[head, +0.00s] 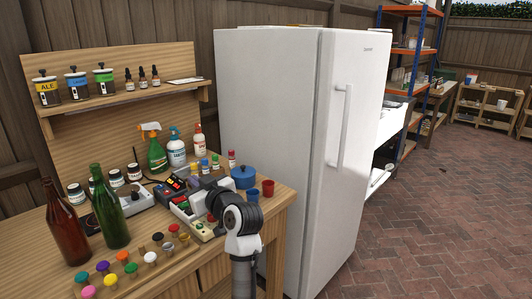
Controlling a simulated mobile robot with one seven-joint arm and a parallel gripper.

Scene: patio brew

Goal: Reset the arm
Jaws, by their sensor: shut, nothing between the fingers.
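My arm rises from the bottom of the head view, in front of the workbench's right part. Its white and dark grey links bend over the bench top. My gripper (199,203) is at the far end of the arm, over the bench among small devices, and is partly hidden by my own links. It is shut and empty. I cannot tell its exact height above the bench or whether it touches anything there.
A white fridge (290,120) stands close on the right. Open brick floor (440,220) lies beyond.

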